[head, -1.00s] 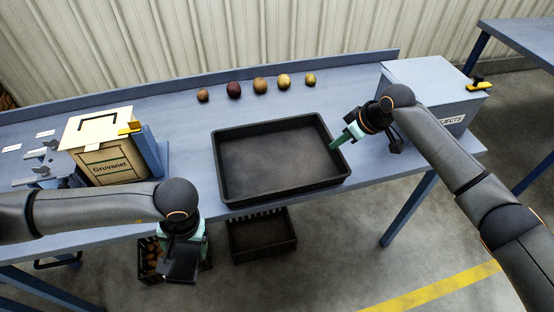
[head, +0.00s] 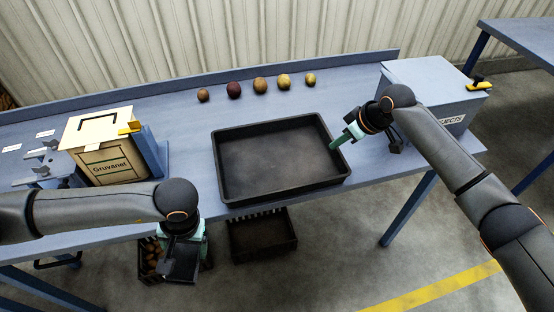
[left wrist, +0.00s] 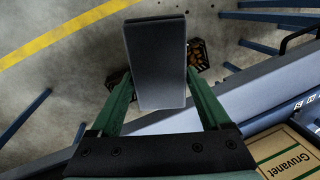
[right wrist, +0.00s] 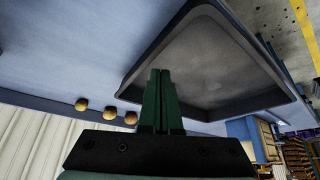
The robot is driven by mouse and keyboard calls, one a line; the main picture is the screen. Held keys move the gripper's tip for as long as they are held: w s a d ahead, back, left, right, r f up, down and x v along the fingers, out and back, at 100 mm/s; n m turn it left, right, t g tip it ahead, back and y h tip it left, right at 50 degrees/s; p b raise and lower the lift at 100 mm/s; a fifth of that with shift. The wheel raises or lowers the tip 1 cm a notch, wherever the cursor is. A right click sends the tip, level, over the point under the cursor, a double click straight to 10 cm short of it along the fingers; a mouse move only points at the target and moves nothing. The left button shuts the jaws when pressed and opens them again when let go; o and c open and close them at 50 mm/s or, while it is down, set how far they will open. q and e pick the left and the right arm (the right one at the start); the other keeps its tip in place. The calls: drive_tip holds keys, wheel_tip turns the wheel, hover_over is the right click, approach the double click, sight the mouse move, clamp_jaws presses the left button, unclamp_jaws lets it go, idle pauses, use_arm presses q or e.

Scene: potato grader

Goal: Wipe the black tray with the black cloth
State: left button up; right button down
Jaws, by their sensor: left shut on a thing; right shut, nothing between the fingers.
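The black tray (head: 262,165) lies flat on the blue bench, with a faint brownish, dusty film on its floor. My left gripper (left wrist: 160,95) is shut on a dark, flat, rectangular piece that looks like the black cloth (left wrist: 156,60). In the head view the cloth (head: 182,266) hangs in front of the bench edge, left of the tray and apart from it. My right gripper (head: 336,143) is shut and empty, with its green fingertips over the tray's right rim. It also shows shut in the right wrist view (right wrist: 160,75), in front of the tray (right wrist: 215,70).
Several potatoes (head: 258,85) stand in a row behind the tray. A Gruvanet box (head: 105,160) stands left, a rejects bin (head: 425,82) right. Below the bench are a black crate (head: 262,240) and a crate of potatoes (head: 150,262). Bare bench surrounds the tray.

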use_arm(q)
drive_tip(key=shift+f, duration=0.25)
use_arm(e)
drive_tip(key=shift+f, duration=0.55)
use_arm(q)
drive_tip(key=shift+r, duration=0.1)
use_arm(e)
drive_tip(key=shift+r, duration=0.15)
